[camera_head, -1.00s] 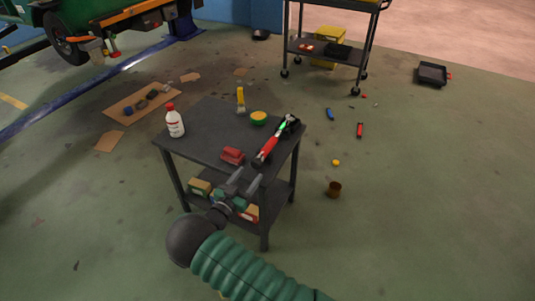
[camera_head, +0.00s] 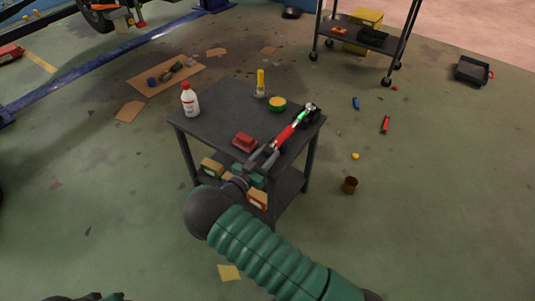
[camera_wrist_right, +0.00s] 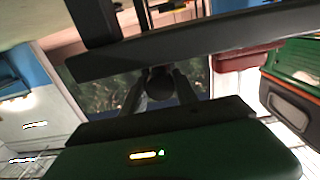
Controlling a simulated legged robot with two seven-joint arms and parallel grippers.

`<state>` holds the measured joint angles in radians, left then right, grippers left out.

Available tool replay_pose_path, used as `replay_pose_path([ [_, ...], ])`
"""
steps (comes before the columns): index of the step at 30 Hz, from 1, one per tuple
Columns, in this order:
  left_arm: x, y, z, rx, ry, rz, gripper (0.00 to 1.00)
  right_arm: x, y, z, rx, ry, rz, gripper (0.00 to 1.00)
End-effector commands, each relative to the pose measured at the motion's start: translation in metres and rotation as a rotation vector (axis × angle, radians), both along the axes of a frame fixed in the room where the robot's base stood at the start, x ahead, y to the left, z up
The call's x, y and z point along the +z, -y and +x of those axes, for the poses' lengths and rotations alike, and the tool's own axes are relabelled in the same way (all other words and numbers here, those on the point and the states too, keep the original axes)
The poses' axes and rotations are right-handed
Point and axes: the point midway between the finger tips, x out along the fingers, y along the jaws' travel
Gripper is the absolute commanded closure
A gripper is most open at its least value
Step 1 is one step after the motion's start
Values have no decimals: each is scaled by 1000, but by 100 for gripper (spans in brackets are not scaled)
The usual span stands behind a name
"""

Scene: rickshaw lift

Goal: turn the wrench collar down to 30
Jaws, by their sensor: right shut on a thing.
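The wrench (camera_head: 284,138) lies across the near right part of a dark cart top, with a red grip, a small green lit display and a dark head at the far end. My right gripper (camera_head: 265,158) is at its near end, shut on the wrench there. The collar is hidden between the fingers and its setting cannot be read. In the right wrist view, dark bars and my green gripper body fill the near part, and the wrench cannot be made out clearly. My left gripper does not show; only a dark and green sliver is at the head view's bottom left edge.
A brown cup (camera_head: 350,185) is on the floor to the right.

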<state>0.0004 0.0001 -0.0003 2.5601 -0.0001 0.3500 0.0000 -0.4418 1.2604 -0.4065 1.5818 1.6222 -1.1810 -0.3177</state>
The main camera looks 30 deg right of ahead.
Motion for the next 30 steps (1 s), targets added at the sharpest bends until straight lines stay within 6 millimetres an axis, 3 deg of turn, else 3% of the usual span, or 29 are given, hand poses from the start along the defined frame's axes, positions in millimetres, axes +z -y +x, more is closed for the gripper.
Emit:
replay_pose_path([
  [1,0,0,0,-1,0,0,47,-1,1,0,-1,-1,2,83],
  [5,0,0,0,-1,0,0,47,-1,-1,0,-1,-3,1,100],
  [30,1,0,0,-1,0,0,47,-2,-1,0,0,-28,-8,100],
])
